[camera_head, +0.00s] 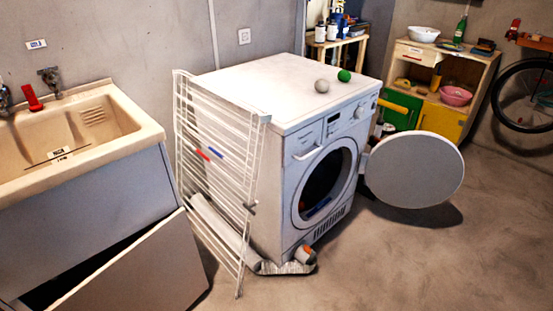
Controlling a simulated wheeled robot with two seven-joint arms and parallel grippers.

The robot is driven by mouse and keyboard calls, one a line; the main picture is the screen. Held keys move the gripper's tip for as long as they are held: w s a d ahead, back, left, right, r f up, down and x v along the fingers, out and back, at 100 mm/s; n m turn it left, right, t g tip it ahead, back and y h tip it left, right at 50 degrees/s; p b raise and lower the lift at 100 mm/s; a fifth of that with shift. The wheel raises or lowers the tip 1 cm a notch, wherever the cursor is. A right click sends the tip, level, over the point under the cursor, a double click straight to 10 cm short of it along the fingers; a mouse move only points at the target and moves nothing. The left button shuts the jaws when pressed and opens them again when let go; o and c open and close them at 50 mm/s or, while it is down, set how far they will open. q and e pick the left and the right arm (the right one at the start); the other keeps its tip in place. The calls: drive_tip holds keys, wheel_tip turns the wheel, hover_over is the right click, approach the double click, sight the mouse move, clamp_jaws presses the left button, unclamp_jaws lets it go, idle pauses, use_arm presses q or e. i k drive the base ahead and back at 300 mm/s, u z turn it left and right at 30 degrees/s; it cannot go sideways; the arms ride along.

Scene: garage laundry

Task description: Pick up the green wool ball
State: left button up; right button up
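The green wool ball (344,76) sits on top of the white washing machine (270,88), near its right back part. A grey ball (322,86) of similar size lies just to its left and a little nearer, apart from it. Nothing covers the green ball. Neither of my grippers shows in the head view.
A white drying rack (222,150) leans against the machine's left side. A round grey tabletop or door (414,168) stands out at its right. A sink (75,135) is at the left, with its cabinet panel hanging open (140,270). Shelves (445,75) stand behind; floor at the right is clear.

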sight(344, 75)
drive_tip(key=z, duration=1.2)
drive_tip(key=i, duration=1.9)
drive_tip(key=u, duration=2.15)
